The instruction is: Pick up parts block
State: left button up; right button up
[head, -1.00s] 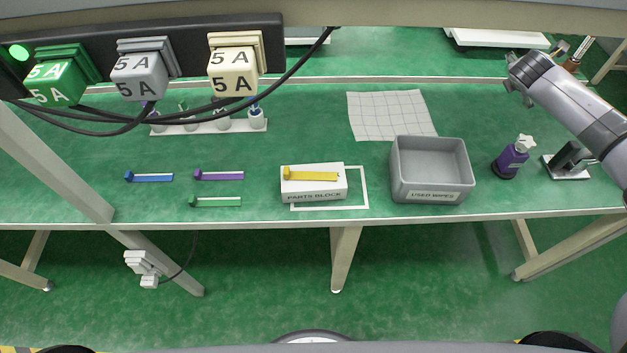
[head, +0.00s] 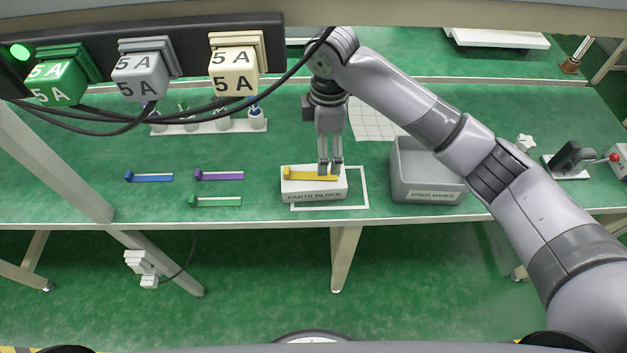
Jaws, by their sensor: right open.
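The parts block (head: 315,194) is a white box with "PARTS BLOCK" on its front, on the green bench near the front edge. A yellow tool (head: 303,174) lies along its top. My right gripper (head: 330,170) points down over the block with its fingers open. The fingertips are at the yellow tool, right of the block's middle; I cannot tell whether they touch it. A white outline (head: 365,188) on the bench is partly under the block and shows to its right. My left gripper is not in view.
A grey used-wipes bin (head: 420,183) stands to the right, partly behind my right arm. Blue (head: 150,177), purple (head: 220,176) and green (head: 216,201) tools lie to the left. Plugs (head: 235,70) and black cables hang at upper left. A gridded sheet (head: 372,126) lies behind.

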aim_at(321, 179)
jog(key=shift+s+a+f, duration=0.1)
jog(key=shift+s+f, duration=0.05)
jog(key=shift+s, duration=0.1)
notch_tip(321, 179, down, 6)
jog(key=shift+f, duration=0.1)
notch_tip(321, 179, down, 6)
jog(key=shift+a+r, duration=0.15)
jog(key=shift+r, duration=0.1)
jog(key=c, duration=1.3)
